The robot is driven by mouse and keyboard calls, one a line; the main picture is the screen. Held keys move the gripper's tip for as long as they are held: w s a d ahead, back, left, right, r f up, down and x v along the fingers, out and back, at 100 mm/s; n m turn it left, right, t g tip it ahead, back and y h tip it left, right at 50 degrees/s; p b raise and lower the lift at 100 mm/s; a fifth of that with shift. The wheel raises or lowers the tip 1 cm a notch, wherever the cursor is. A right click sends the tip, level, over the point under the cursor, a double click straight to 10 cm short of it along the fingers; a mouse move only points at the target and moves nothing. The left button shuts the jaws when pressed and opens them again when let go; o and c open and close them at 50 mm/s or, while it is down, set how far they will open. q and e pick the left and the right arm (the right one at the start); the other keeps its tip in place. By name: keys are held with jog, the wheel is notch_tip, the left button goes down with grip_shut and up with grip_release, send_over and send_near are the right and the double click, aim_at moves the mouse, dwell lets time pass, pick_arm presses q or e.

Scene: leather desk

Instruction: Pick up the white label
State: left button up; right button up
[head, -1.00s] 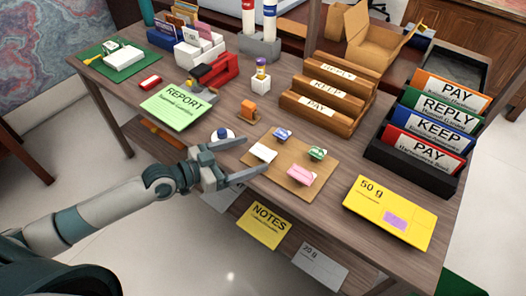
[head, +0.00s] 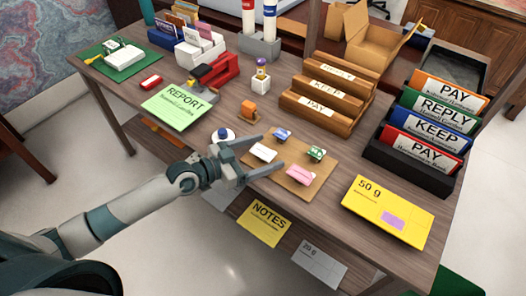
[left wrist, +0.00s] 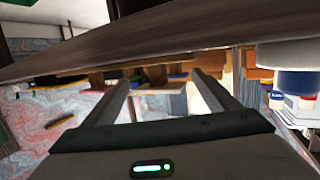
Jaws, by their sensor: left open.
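The white label (head: 263,152) lies on a tan board (head: 317,187) near the front edge of the desk. A blue label (head: 282,134), a green label (head: 316,153) and a pink label (head: 300,174) are on the same board. My left gripper (head: 271,151) is open and empty, with one finger on the far side of the white label and one on the near side. I cannot tell whether a finger touches it. In the left wrist view, a pale strip (left wrist: 160,91) shows between the open fingers (left wrist: 165,85). My right gripper is not in view.
An orange object (head: 249,111) stands behind. A yellow 50 g packet (head: 388,212) lies to the right. Wooden racks (head: 325,95) and a binder tray (head: 405,170) fill the back right.

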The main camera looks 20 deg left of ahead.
aim_at(263, 152)
pick_arm(q)
jog(key=c, duration=1.1)
jog(key=shift+o, duration=0.2)
jog(key=shift+r, duration=0.8)
notch_tip(263, 152, up, 3)
jog(key=shift+f, duration=0.2)
jog(key=s+d+r, duration=0.2)
jog(key=d+r+p, duration=0.1)
jog(key=d, duration=0.1)
jog(key=shift+s, duration=0.4)
jog(key=s+d+r, duration=0.2)
jog(key=d, duration=0.1)
jog(key=s+d+r, duration=0.1)
jog(key=s+d, duration=0.1)
jog(key=shift+d+r, duration=0.25)
jog(key=shift+r, duration=0.15)
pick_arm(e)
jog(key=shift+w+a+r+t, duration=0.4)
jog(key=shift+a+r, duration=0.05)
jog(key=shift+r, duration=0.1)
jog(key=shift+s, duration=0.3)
